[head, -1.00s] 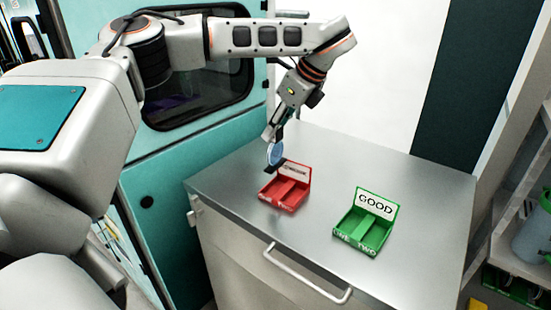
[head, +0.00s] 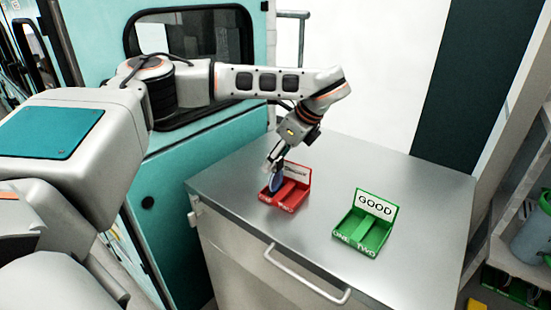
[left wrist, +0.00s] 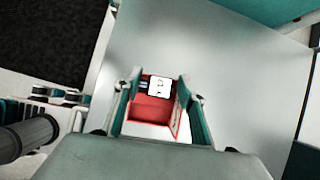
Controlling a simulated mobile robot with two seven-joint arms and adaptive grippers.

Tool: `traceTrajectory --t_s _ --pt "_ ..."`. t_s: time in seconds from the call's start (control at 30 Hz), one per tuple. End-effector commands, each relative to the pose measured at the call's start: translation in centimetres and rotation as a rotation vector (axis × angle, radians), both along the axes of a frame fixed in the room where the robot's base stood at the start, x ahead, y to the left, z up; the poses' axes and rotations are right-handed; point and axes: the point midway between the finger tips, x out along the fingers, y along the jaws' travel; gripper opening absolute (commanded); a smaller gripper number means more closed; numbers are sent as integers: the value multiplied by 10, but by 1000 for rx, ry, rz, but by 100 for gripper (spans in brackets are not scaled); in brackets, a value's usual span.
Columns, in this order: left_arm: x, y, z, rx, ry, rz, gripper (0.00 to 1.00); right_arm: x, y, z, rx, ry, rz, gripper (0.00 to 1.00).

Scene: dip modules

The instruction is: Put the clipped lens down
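A green tray (head: 365,222) marked GOOD, with two empty compartments, stands to the right on the metal worktop (head: 415,195). The worktop is clear around both trays. A teal cabinet wall is behind on the left, and shelving is at the right edge.

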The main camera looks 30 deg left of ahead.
Motion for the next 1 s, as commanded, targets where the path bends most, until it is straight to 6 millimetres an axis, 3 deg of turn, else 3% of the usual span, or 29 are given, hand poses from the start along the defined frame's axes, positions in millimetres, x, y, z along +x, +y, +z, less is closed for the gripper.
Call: traceTrajectory --t_s 0.43,1.0 --pt "1 -5 8 0 -2 0 41 -2 3 -3 3 3 7 42" --pt "1 -54 95 2 -2 0 41 7 13 5 16 -38 29 42"
